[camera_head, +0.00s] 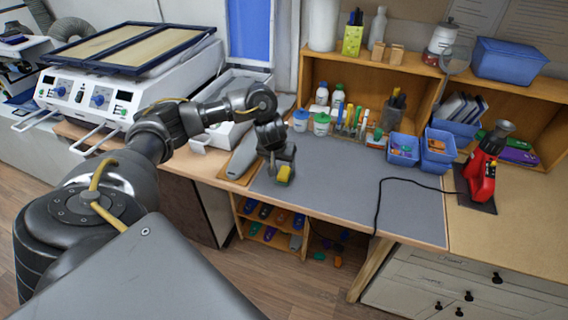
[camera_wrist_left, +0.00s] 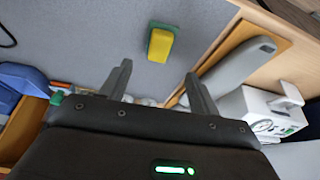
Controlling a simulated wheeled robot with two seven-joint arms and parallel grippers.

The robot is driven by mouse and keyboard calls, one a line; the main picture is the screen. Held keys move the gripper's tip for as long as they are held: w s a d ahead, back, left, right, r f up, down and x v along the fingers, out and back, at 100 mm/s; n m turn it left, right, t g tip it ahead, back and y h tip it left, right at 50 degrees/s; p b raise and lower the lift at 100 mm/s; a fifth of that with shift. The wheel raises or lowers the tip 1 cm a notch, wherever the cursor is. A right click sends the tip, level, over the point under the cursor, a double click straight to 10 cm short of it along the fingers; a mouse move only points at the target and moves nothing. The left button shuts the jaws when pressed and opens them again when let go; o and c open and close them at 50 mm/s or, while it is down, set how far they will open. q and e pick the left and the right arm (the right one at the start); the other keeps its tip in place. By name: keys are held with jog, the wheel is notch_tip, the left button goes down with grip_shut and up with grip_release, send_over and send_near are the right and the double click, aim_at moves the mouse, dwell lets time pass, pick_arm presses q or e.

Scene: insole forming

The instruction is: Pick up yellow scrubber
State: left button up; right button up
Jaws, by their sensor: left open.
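The yellow scrubber (camera_head: 284,174) lies on the grey mat of the workbench, near its front left part. In the left wrist view the scrubber (camera_wrist_left: 160,42) shows a yellow body with a green side, ahead of the fingertips and roughly between them. My left gripper (camera_head: 279,165) is just above and behind the scrubber in the head view and partly covers it. In the left wrist view its two fingers (camera_wrist_left: 158,75) stand apart with nothing between them. The fingers look clear of the scrubber. My right gripper is not in view.
A grey insole-shaped form (camera_head: 243,152) on a wooden board lies left of the scrubber. Bottles, pens and blue bins (camera_head: 403,149) line the back. A black cable (camera_head: 380,195) crosses the mat's right side. The mat's middle (camera_head: 335,190) is clear.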

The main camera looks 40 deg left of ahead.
aim_at(284, 172)
pick_arm(q)
jog(key=b+x, duration=0.3)
jog(key=x, duration=0.1)
jog(key=shift+w+f, duration=0.1)
jog(key=shift+f, duration=0.3)
jog(key=shift+w+a+f+b, duration=0.15)
jog(key=shift+w+f+b, duration=0.1)
jog(key=shift+f+b, duration=0.1)
jog(key=shift+f, duration=0.25)
jog(key=b+x, duration=0.1)
jog(key=x, duration=0.1)
jog(key=b+x, duration=0.1)
jog(key=x, duration=0.1)
jog(key=shift+w+a, duration=0.15)
jog(key=shift+w, duration=0.2)
jog(key=shift+w+f, duration=0.1)
jog(key=shift+f, duration=0.1)
jog(key=shift+c, duration=0.4)
jog(key=c, duration=1)
